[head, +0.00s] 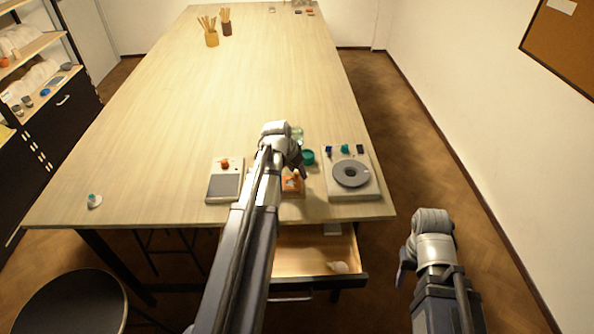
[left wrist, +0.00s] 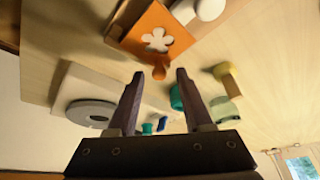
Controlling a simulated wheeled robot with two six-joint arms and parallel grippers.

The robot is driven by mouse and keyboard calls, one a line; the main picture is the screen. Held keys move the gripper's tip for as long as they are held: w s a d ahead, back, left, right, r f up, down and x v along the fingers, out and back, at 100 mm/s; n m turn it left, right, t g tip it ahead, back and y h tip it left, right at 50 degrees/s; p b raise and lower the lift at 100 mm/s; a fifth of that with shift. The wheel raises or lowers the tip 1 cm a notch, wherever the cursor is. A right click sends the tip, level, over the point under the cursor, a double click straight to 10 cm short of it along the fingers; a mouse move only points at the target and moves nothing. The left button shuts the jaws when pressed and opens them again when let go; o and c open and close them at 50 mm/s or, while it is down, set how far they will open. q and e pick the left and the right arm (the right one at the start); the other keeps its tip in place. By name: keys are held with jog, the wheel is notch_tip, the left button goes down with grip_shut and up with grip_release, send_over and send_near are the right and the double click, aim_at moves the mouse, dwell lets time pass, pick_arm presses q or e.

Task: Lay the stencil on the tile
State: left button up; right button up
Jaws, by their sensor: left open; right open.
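The orange stencil (head: 292,184) with a flower-shaped cutout lies near the table's front edge, partly hidden by my left arm. In the left wrist view the stencil (left wrist: 139,32) shows a pale colour through its cutout and has an orange knob (left wrist: 158,72) at one edge. My left gripper (head: 301,170) is open over this area. In the left wrist view its fingertips (left wrist: 160,74) stand on either side of the knob, with gaps. I cannot tell whether the tile lies under the stencil. My right gripper (head: 401,272) is open and empty, off the table's right side.
A board with a dark square panel (head: 223,188) is left of the stencil. A pale board with a grey disc (head: 351,173) is right. A teal cup (head: 308,157) and a glass jar (head: 297,134) stand behind. An open drawer (head: 290,262) sticks out below. The table's middle is clear.

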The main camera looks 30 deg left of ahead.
aim_at(289, 186)
pick_arm(q)
jog(key=p+v, duration=1)
jog(key=v, duration=0.2)
jog(key=shift+p, duration=0.3)
jog(key=s+d+g, duration=0.1)
jog(key=s+d, duration=0.3)
jog(key=d, duration=0.6)
jog(key=s+d+f+m+g+y, duration=0.1)
jog(key=s+d, duration=0.4)
jog(key=d, duration=0.5)
jog(key=s+d+g+y, duration=0.1)
jog(key=s+d+g, duration=0.2)
jog(key=d, duration=0.8)
jog(key=s, duration=0.2)
jog(key=shift+s+f+m, duration=0.25)
jog(key=shift+f+m, duration=0.05)
jog(key=shift+a, duration=0.1)
